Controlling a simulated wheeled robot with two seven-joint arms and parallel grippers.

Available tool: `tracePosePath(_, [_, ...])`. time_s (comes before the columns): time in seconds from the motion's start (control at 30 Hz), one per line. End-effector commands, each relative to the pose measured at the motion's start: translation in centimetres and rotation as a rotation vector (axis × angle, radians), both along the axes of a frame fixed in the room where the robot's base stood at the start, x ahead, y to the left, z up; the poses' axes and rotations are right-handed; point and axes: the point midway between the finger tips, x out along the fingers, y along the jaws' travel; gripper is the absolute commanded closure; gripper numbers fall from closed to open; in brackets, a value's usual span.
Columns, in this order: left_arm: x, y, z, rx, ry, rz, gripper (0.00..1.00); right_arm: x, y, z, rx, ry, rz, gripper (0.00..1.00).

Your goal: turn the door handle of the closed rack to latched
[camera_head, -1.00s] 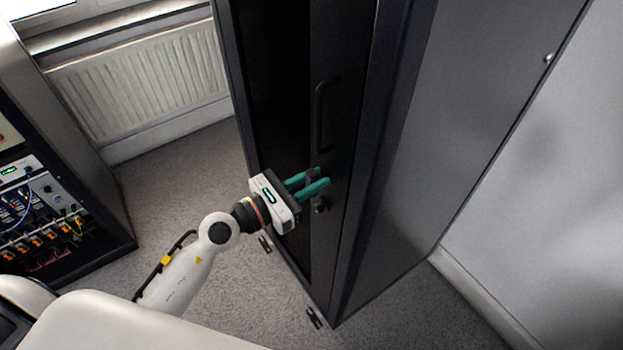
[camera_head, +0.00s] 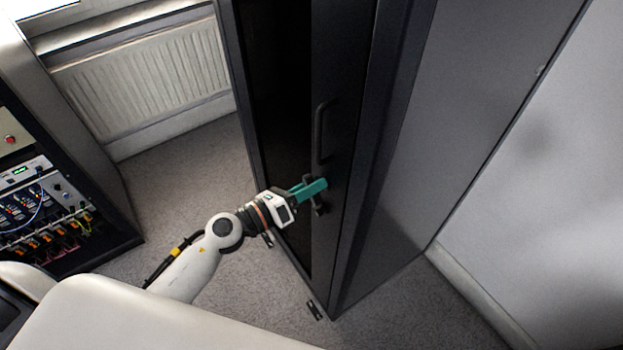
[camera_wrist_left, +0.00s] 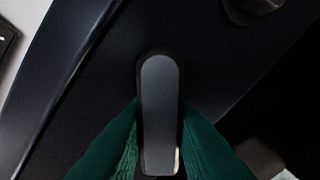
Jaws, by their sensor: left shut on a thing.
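The tall dark rack (camera_head: 345,130) stands with its door shut against its frame. The door handle (camera_wrist_left: 160,100) is a grey, round-ended lever in the left wrist view, seen lengthwise up the picture. My left gripper (camera_head: 316,187) has teal fingers, and they are shut on the handle, one finger on each side of it. In the head view the fingers and shadow hide much of the handle, so its exact angle on the door is hard to tell. My right gripper is not in view.
A long vertical pull bar (camera_head: 320,130) is fixed to the door above my gripper. An open equipment rack (camera_head: 45,205) stands at the left. A radiator (camera_head: 145,85) is behind, and a grey wall (camera_head: 545,170) is at the right. Carpet between the racks is clear.

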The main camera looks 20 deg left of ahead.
Motion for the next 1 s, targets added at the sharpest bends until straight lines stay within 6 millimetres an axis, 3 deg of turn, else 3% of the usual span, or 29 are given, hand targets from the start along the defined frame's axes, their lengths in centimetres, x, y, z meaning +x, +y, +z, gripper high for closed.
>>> tracePosePath(0.5, [0.2,0.2,-0.1,-0.385,0.301,0.003,1.0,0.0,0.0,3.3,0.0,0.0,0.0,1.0])
tracePosePath(1.0, [0.2,0.3,-0.5,-0.644,0.503,0.003,1.0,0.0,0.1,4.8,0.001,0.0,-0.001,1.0])
